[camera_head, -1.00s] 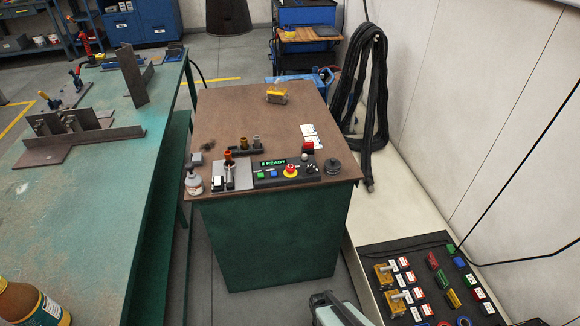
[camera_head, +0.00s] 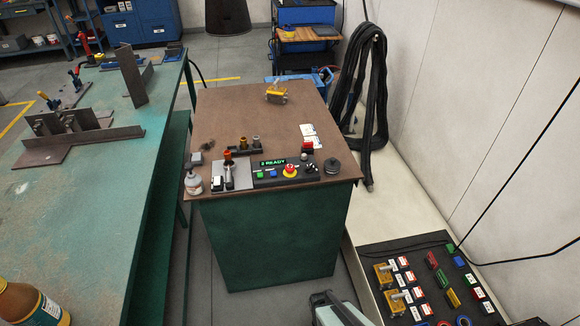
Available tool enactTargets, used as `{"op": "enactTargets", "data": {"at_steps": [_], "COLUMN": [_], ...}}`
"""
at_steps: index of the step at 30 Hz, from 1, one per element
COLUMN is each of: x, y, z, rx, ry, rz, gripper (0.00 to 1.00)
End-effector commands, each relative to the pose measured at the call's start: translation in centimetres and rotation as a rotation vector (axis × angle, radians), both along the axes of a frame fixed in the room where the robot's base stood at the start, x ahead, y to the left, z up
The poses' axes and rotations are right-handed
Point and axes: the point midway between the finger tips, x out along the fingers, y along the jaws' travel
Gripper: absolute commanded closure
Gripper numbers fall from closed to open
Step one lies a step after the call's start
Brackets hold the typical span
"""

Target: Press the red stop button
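The red stop button (camera_head: 290,168) is a red mushroom head on a yellow ring. It sits on the black control panel (camera_head: 262,181) at the front edge of the brown-topped cabinet. The panel's display (camera_head: 273,162) shows green text reading READY. A green button (camera_head: 260,174) and a blue button (camera_head: 273,173) are left of the stop button, and a black knob (camera_head: 311,169) is to its right. Nothing touches or covers the stop button. My gripper is not seen in this view.
A white bottle (camera_head: 193,183) stands at the cabinet top's (camera_head: 225,113) left front corner. A dark round part (camera_head: 332,166) is right of the panel. Small fittings (camera_head: 241,148) stand behind it. A green workbench (camera_head: 90,205) is on the left, and a parts board (camera_head: 376,251) is low on the right.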

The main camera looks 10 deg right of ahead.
Motion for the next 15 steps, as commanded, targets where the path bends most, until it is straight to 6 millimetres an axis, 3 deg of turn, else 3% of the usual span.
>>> {"op": "enactTargets", "data": {"at_steps": [4,15], "x": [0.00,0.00], "y": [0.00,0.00], "z": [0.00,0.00], "rx": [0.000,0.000], "ry": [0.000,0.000], "rz": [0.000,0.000], "gripper": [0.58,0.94]}}
